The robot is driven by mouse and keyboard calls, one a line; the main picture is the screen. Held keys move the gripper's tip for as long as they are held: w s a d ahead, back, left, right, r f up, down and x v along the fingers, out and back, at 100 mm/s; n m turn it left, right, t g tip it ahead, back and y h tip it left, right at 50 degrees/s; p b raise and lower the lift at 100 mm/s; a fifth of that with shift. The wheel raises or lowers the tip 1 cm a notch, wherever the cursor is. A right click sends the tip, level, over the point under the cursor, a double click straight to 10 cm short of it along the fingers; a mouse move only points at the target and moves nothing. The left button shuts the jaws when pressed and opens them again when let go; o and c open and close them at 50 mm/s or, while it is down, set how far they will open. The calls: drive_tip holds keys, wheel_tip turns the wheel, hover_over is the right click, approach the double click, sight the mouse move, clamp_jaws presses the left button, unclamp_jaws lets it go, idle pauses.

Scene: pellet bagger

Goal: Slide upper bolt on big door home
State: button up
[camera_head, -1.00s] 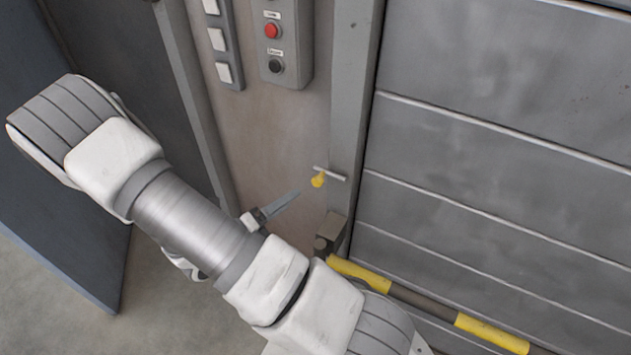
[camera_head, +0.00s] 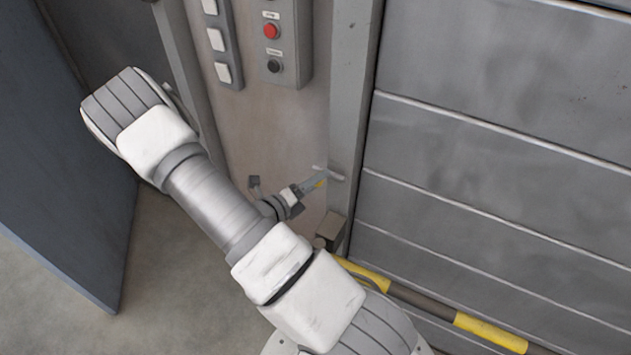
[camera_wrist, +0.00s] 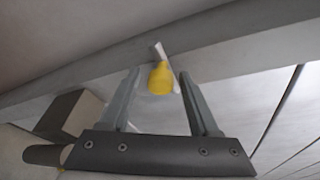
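The bolt shows in the wrist view as a pale bar with a yellow knob (camera_wrist: 160,78), beside the grey door post. My gripper (camera_wrist: 157,82) is open, with one finger on each side of the yellow knob and a gap to each. In the head view the bolt's pale bar (camera_head: 329,173) lies at the post's edge, and my gripper (camera_head: 314,184) is at it, partly covering the yellow knob. The big door (camera_head: 500,130) is the grey panelled surface to the right of the post. I cannot tell how far the bolt is slid.
A control box with a red button (camera_head: 271,31) and a strip of pale switches (camera_head: 217,40) are above on the wall. A yellow and dark bar (camera_head: 420,300) runs low across the door from a grey block (camera_head: 333,230). A dark door leaf (camera_head: 60,180) stands at left.

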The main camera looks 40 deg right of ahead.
clamp_jaws()
idle(1.2)
